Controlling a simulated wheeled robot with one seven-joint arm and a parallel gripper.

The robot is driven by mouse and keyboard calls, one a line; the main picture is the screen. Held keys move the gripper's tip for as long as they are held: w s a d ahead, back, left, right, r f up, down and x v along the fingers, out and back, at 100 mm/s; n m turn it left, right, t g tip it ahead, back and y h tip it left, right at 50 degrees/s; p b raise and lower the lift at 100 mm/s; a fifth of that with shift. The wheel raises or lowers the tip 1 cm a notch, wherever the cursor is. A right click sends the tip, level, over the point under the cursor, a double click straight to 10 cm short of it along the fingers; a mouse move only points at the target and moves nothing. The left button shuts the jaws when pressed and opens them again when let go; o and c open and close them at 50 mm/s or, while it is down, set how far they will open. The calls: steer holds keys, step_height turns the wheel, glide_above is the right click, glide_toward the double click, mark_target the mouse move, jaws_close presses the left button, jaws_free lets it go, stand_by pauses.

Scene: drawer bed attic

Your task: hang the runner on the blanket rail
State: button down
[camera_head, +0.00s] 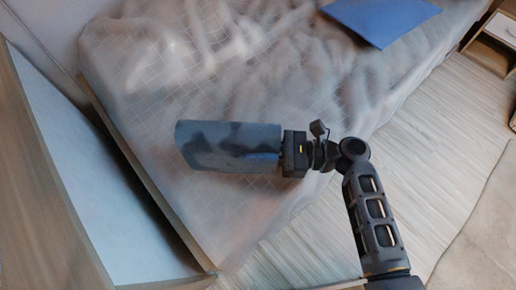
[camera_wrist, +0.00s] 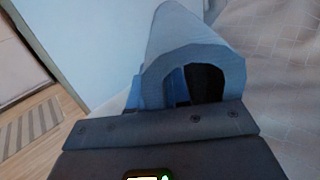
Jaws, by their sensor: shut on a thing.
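The runner (camera_head: 222,146) is a blue-grey cloth bent into a long arch, held above the bed. In the wrist view the runner (camera_wrist: 183,40) arches away from my jaws, with a dark hollow beneath it. My gripper (camera_head: 278,160) is shut on its near end, coming in from the right. The cloth hides most of my fingertips. A wooden rail-like edge (camera_head: 140,172) runs along the left side of the bed, left of the runner and apart from it. I cannot tell whether this is the blanket rail.
The bed (camera_head: 250,60) has a rumpled, pale checked cover. A flat blue piece (camera_head: 383,18) lies at its far right. A pale panel with a wooden frame (camera_head: 90,180) stands at the left. A small cabinet (camera_head: 497,30) is top right. Wooden floor (camera_head: 425,140) is open at the right.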

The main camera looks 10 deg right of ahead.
steer(key=c, duration=1.1)
jaws_free()
steer(key=shift+r, duration=0.15)
steer(key=d, duration=0.4)
steer(key=s+d, duration=0.1)
steer(key=d, duration=0.3)
steer(key=s+d, duration=0.1)
steer(key=d, duration=0.3)
steer(key=shift+s+p, duration=0.1)
steer(key=shift+p, duration=0.2)
steer(key=shift+a, duration=0.1)
